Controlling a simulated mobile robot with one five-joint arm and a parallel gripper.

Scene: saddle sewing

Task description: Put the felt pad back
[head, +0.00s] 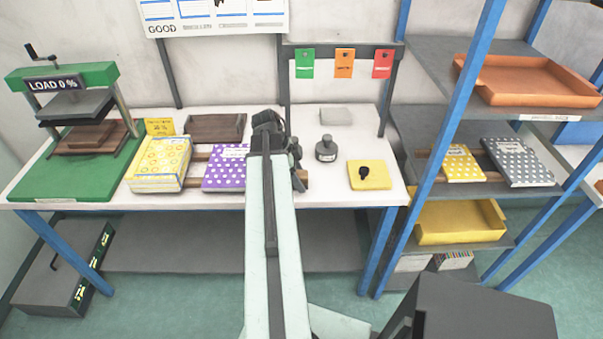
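My arm reaches up the middle of the head view. My gripper (279,140) is over the bench, left of both pads and apart from them. Its fingers are dark and bunched behind the arm, so their opening and anything between them are hidden.
Purple dotted books (224,168) and yellow patterned books (158,165) lie left of my arm. A green press (75,105) stands far left. A shelf with blue posts (448,130) bounds the right.

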